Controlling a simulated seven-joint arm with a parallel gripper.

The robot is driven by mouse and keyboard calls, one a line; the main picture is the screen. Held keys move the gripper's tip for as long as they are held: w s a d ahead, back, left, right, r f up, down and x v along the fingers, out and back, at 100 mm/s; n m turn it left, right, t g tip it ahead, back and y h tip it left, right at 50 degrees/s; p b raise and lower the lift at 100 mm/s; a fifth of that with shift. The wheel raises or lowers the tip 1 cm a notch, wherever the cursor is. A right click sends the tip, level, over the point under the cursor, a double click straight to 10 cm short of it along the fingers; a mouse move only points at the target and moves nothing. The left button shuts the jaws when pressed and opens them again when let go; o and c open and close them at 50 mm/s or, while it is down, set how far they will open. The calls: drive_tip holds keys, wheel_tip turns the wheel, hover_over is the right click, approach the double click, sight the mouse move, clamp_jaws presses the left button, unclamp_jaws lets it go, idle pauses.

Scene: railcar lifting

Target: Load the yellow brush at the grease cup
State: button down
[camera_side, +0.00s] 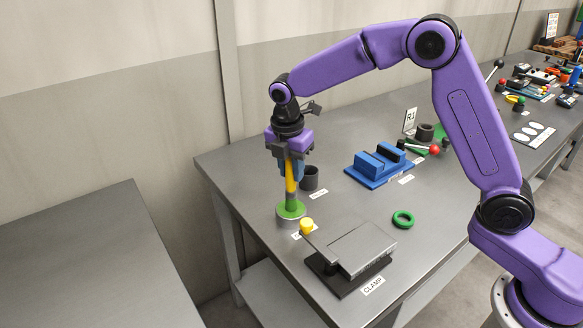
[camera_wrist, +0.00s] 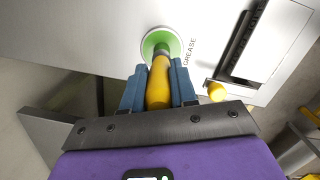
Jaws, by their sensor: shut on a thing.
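The yellow brush (camera_side: 290,177) is upright in my gripper (camera_side: 291,160). Its grey lower end stands over the green top of the grease cup (camera_side: 290,219); whether it touches the grease I cannot tell. In the wrist view the brush (camera_wrist: 158,85) lies between the two blue fingers of my gripper (camera_wrist: 158,82), which are shut on its handle. The grease cup (camera_wrist: 149,42) shows there as a green disc with a pale rim, beyond the brush's end. The word GREASE is on the table beside it. The brush's tip is hidden in the wrist view.
A dark clamp (camera_side: 352,254) with a yellow-knobbed lever stands right of the cup, close by. A dark cylindrical holder (camera_side: 309,178) is just behind the brush. A green ring (camera_side: 403,219) and a blue fixture (camera_side: 381,165) lie farther right. The table's left edge is near.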

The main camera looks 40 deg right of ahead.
drive_tip(key=shift+f, duration=0.1)
drive_tip(key=shift+r, duration=3.55)
